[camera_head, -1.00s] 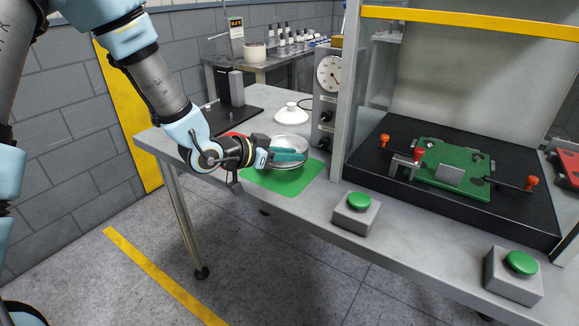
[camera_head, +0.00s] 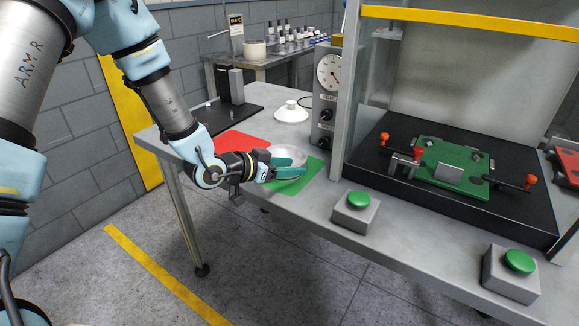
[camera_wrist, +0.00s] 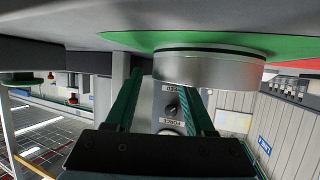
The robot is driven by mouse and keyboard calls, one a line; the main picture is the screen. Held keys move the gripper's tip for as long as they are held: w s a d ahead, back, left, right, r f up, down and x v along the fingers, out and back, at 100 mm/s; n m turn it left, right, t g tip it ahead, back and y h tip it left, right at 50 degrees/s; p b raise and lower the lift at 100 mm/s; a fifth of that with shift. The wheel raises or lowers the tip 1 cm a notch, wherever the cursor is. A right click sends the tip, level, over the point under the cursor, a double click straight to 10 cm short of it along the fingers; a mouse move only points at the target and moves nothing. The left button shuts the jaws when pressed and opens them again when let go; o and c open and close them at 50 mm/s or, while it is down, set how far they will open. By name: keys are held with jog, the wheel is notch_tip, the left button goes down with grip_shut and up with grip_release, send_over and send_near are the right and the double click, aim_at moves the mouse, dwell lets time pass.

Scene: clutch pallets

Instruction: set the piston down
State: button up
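The piston, a round silver metal piece, is on the green mat (camera_head: 312,180) in the head view (camera_head: 288,153). In the wrist view, which appears upside down, its silver side wall (camera_wrist: 208,70) meets the green mat (camera_wrist: 155,40) along a dark band. My gripper (camera_head: 291,168) is at the piston's near side, with its two teal fingers spread apart. In the wrist view the open fingers (camera_wrist: 160,90) reach toward the piston, which sits off to the right. It covers the tip of the right finger. I cannot tell whether a finger touches it.
A red mat (camera_head: 240,141) lies left of the green one. Behind are a white lidded dish (camera_head: 291,113) and a black-based stand (camera_head: 237,95). A gauge box (camera_head: 328,95) and press frame stand to the right. Green button boxes (camera_head: 355,210) line the front edge.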

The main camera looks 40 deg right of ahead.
jog(key=s+b+v, duration=0.1)
jog(key=b+v, duration=0.1)
jog(key=v, duration=1)
jog(key=shift+w, duration=0.45)
jog(key=w+a+f+n+t+y, duration=0.1)
jog(key=w+a+n+t+y, duration=0.25)
jog(key=w+a, duration=0.5)
jog(key=w+a+n+t+y, duration=0.3)
jog(key=w+a+n+y, duration=0.25)
jog(key=a, duration=0.65)
jog(key=s+a+r+n+g+y, duration=0.1)
jog(key=s+a+n, duration=0.3)
jog(key=a, duration=0.4)
jog(key=s+a+r+n+g+y, duration=0.2)
jog(key=s+a+n+y, duration=0.1)
jog(key=a, duration=0.6)
jog(key=shift+s+a+n+g, duration=0.35)
jog(key=shift+s+n, duration=0.15)
jog(key=shift+n, duration=0.4)
